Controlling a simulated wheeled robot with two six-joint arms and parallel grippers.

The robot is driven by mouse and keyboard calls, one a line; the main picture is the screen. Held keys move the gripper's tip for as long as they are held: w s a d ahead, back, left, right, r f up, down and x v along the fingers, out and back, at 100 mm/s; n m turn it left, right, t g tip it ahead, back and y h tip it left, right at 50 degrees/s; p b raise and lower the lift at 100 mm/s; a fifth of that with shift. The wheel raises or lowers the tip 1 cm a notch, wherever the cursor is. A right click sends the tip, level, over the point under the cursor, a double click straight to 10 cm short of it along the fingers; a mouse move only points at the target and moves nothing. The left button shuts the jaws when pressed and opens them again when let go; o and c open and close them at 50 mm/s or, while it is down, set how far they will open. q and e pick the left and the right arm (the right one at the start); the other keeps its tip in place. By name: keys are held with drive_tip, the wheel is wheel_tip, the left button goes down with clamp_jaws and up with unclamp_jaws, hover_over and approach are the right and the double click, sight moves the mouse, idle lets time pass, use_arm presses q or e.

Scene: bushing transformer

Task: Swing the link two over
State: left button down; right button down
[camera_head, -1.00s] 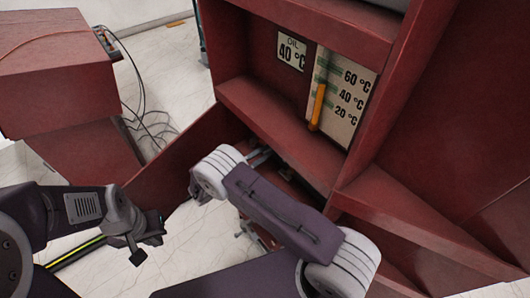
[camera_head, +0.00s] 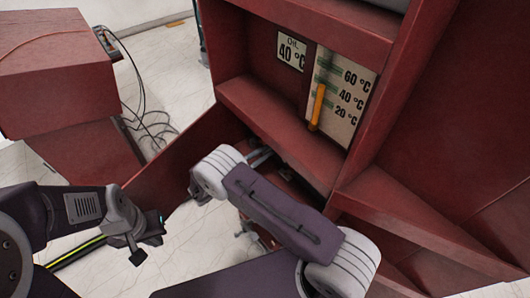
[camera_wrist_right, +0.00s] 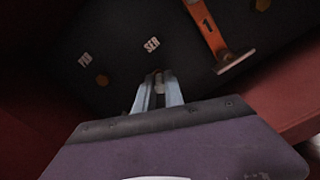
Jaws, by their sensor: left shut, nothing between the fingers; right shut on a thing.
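An orange link bar (camera_wrist_right: 207,28) marked 1 lies on a dark panel (camera_wrist_right: 125,55) in the right wrist view, with a pale end piece. My right gripper (camera_wrist_right: 158,86) is left of and below this bar, apart from it. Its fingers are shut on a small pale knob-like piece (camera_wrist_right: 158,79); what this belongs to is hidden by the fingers. In the head view my right arm covers most of that gripper, inside the red cabinet's lower recess. My left gripper (camera_head: 140,248) is shut and empty, out over the floor.
The panel has a SER label (camera_wrist_right: 152,45), another label (camera_wrist_right: 85,60) and brass studs. Red walls (camera_wrist_right: 290,100) close in beside it. The red cabinet (camera_head: 290,130) holds a temperature gauge (camera_head: 335,100). A red box (camera_head: 60,80) with cables stands left.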

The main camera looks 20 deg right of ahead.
drive_tip(key=shift+r, duration=0.1)
idle(0.4)
drive_tip(key=shift+w+a+r+n+p, duration=0.25)
drive_tip(key=shift+w+r+n, duration=0.4)
drive_tip(key=shift+n, duration=0.5)
drive_tip(key=shift+w+a+r+n+p, duration=0.15)
drive_tip(key=shift+w+r+n, duration=0.25)
drive_tip(key=shift+r+n, duration=0.55)
drive_tip(key=shift+w+a+r+n+p, duration=0.15)
drive_tip(key=shift+w+r+n+p, duration=0.25)
drive_tip(key=shift+n, duration=1)
drive_tip(key=shift+w, duration=0.15)
drive_tip(key=c, duration=1.4)
unclamp_jaws()
drive_tip(key=shift+c, duration=0.2)
